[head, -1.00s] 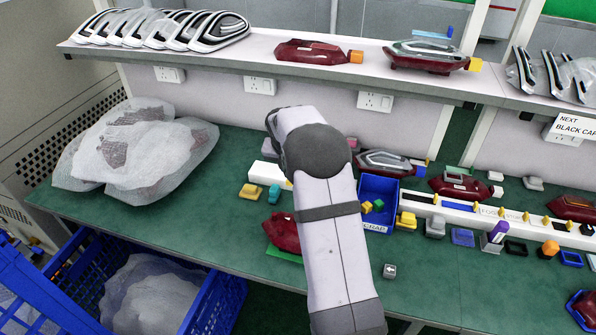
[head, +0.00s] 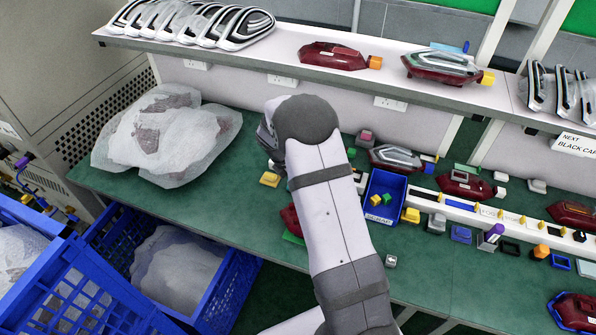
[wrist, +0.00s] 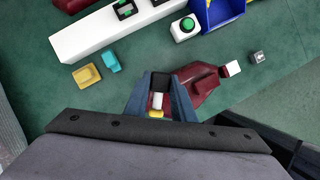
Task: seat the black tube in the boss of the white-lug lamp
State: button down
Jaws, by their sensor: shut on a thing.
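In the wrist view my gripper (wrist: 161,88) is shut on a dark piece, which looks like the black tube (wrist: 161,80). Small white and yellow parts show between the fingers, and I cannot tell what they belong to. A dark red lamp (wrist: 201,88) with a white lug (wrist: 232,68) lies behind and to the right of the fingers. The fingers cover part of it, and its boss is not clearly visible. I cannot tell whether the tube touches the lamp. In the head view my arm hides the fingers and most of this red lamp (head: 290,219).
A long white block (wrist: 95,34), a yellow piece (wrist: 87,75) and a teal piece (wrist: 111,62) lie left of the gripper. A green-button box (wrist: 185,28) and a blue bin (head: 384,212) stand beyond. A wrapped bundle (head: 165,135) lies at left.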

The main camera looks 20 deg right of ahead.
jog(key=s+m+g, duration=0.1)
jog(key=m, duration=0.2)
jog(key=s+m+g+y, duration=0.1)
jog(key=m, duration=0.3)
jog(key=s+r+m+g, duration=0.1)
jog(key=m+g, duration=0.1)
jog(key=m, duration=0.2)
jog(key=shift+s+d, duration=0.25)
jog(key=shift+s, duration=0.1)
jog(key=shift+r, duration=0.1)
jog(key=shift+f+b, duration=1.4)
jog(key=shift+f, duration=1.5)
jog(key=shift+f, duration=0.2)
jog(key=shift+f+b, duration=0.65)
jog(key=shift+f, duration=0.5)
